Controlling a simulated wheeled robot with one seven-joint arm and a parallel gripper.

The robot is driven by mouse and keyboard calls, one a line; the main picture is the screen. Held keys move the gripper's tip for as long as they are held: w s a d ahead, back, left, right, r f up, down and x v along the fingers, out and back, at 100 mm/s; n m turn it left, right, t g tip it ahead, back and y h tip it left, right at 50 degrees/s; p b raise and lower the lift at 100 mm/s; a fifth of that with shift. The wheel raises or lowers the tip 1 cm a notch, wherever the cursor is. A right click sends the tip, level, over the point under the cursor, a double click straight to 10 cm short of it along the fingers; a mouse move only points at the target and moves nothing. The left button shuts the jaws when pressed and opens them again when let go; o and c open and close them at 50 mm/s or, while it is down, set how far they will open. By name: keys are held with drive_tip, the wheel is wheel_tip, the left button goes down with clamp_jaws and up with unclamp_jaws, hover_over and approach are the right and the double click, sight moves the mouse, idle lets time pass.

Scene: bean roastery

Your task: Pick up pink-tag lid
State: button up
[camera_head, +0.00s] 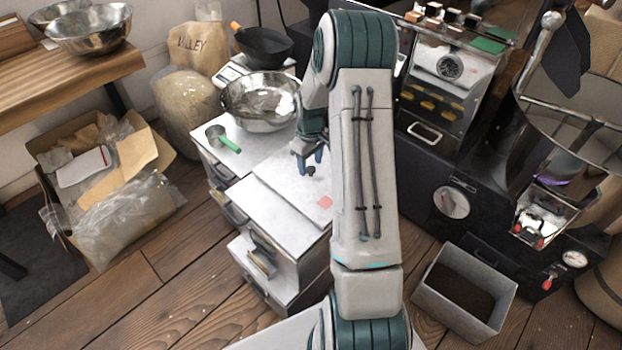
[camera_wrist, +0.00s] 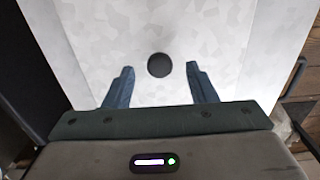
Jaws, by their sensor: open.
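The pink-tag lid (camera_head: 285,178) is a flat, pale metal panel on top of the white cabinet. It has a small pink tag (camera_head: 325,202) near its front right and a round black knob (camera_head: 310,171). In the wrist view the lid (camera_wrist: 110,35) fills most of the picture, with the knob (camera_wrist: 159,65) in the middle; the tag does not show there. My gripper (camera_head: 308,159) is open above the lid. In the wrist view its fingertips (camera_wrist: 160,69) stand on either side of the knob, with gaps on both sides. My arm hides the lid's right part in the head view.
A steel bowl (camera_head: 261,100) and a green-handled scoop (camera_head: 222,141) stand on the cabinet behind and left of the lid. A black pan (camera_head: 262,46) is farther back. The dark roasting machine (camera_head: 440,150) stands to the right. The cabinet top (camera_head: 262,208) left of the lid is bare.

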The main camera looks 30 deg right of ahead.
drive_tip(key=shift+f, duration=0.85)
drive_tip(key=shift+c, duration=0.3)
clamp_jaws()
drive_tip(key=shift+r, duration=0.15)
